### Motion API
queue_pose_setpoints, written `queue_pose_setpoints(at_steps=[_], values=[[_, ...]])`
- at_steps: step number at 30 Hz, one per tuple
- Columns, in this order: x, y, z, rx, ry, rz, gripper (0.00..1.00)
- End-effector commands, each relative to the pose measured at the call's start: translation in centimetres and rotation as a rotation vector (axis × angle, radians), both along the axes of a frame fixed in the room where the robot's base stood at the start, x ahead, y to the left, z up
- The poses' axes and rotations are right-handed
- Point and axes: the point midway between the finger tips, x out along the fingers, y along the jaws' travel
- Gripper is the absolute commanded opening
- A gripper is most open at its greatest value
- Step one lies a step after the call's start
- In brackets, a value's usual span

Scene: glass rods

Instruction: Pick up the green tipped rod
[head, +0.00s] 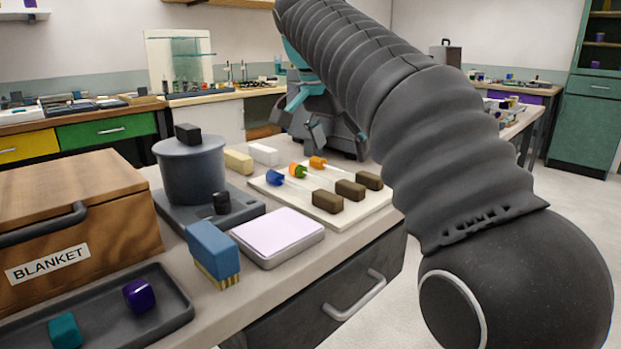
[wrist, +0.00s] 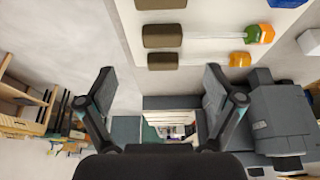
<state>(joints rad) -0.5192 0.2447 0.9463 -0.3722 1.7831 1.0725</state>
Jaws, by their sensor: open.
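In that view the fingertips lie below the rods. In the head view my arm hides part of the gripper, beyond the board.
A blue-tipped rod (head: 274,178) and an orange-tipped rod (head: 318,163) flank it on the white board (head: 375,212). A grey device (wrist: 285,115) stands close to the gripper's right side.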

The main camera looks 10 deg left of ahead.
Motion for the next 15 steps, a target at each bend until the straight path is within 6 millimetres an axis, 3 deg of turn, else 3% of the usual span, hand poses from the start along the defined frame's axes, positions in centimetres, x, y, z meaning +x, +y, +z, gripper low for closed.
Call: queue_pose_setpoints(at_steps=[3,11,15], values=[[0.5,-0.5,-1.9,0.001,0.001,0.0,0.92],[1.1,-0.9,-3.4,0.001,0.001,0.0,0.92],[1.8,-1.2,-5.1,0.0,0.002,0.001,0.92]])
